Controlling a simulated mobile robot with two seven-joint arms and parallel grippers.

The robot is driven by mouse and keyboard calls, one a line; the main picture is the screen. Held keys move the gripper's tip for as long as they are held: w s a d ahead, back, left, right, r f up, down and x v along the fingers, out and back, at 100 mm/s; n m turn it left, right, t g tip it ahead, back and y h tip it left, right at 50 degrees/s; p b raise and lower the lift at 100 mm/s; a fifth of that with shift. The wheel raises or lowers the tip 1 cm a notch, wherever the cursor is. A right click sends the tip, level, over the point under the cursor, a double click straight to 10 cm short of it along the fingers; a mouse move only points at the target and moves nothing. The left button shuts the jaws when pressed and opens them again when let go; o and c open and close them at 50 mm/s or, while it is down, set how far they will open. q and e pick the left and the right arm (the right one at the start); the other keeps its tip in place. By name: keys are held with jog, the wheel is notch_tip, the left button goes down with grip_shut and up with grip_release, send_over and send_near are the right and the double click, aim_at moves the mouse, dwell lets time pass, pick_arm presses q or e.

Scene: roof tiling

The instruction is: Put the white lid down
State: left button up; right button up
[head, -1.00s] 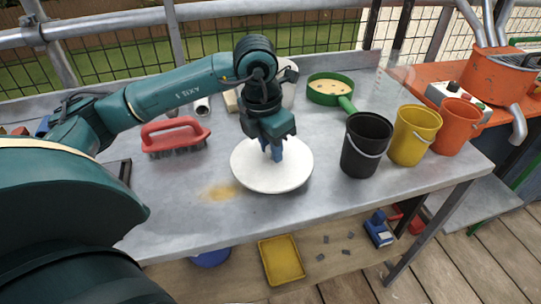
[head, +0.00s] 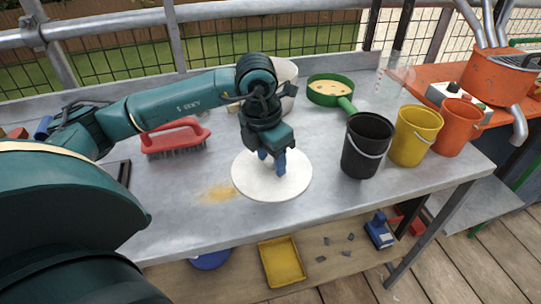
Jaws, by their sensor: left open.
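The white lid (head: 295,182) is a round flat disc. It lies on the grey metal table (head: 190,225), left of the black bucket. My left gripper (head: 272,163) is over the lid with its blue fingertips open, close above its middle. Whether the fingertips touch the lid I cannot tell. My right gripper is not in view.
A black bucket (head: 367,148), a yellow bucket (head: 412,138) and an orange bucket (head: 456,128) stand at right. A green sieve (head: 325,92) and a white bucket (head: 288,80) are behind. A red brush (head: 175,137) lies left.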

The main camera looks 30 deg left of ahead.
aim_at(264, 172)
pick_arm(q)
jog(key=shift+r, duration=0.1)
notch_tip(264, 172, up, 12)
jog(key=s+p, duration=0.1)
jog(key=shift+s+a+p, duration=0.25)
jog(key=shift+s+p, duration=0.15)
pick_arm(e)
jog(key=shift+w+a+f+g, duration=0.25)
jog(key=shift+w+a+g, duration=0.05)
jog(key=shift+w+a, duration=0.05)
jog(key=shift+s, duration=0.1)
